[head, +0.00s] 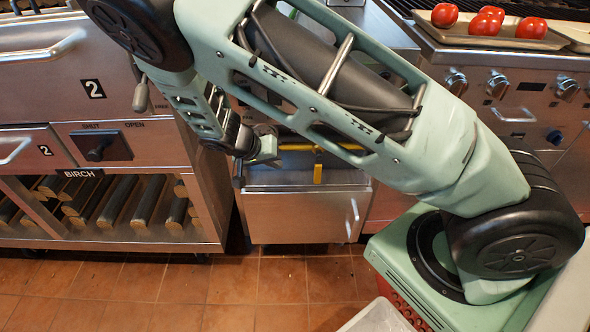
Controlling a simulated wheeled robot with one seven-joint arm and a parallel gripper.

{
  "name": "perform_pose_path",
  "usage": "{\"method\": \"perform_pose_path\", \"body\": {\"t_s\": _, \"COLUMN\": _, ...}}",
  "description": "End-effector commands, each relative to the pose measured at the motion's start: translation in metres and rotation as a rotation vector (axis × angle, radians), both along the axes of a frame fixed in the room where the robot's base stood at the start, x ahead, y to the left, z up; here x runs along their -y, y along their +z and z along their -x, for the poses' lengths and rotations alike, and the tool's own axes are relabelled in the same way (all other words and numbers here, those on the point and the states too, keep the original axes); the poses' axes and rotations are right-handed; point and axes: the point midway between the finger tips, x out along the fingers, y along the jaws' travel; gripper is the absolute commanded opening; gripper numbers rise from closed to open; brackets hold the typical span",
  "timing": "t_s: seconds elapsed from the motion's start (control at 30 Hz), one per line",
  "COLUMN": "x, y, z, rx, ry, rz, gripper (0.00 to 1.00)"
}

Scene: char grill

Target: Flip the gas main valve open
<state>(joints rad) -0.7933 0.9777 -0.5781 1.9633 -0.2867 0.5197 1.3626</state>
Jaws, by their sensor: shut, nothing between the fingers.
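The gas main valve shows as a yellow lever (318,172) hanging straight down across a level yellow pipe (295,147), in the recess between the left cabinet and the grill on the right. My gripper (262,150) is just left of the lever, near the pipe's left end. It is shut and empty, and it looks apart from the lever. My arm covers the right part of the pipe and the space above the valve.
A steel drawer front (295,218) lies below the valve. Grill knobs (497,86) and a tomato tray (485,36) are at right. Tiled floor (200,290) is open in front.

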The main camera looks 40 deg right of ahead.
Motion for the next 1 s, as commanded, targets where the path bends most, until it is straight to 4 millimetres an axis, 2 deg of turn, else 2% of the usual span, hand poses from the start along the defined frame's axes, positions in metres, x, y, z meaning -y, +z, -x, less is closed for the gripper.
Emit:
{"method": "perform_pose_path", "body": {"t_s": 0.53, "x": 0.061, "y": -0.082, "z": -0.004, "rx": -0.003, "ry": -0.003, "rz": 0.0, "gripper": 0.0}}
{"method": "perform_pose_path", "body": {"t_s": 0.73, "x": 0.082, "y": -0.078, "z": 0.013, "rx": -0.002, "ry": 0.0, "rz": -0.001, "gripper": 0.0}}
{"method": "perform_pose_path", "body": {"t_s": 1.0, "x": 0.091, "y": -0.077, "z": 0.018, "rx": -0.001, "ry": 0.0, "rz": -0.001, "gripper": 0.0}}
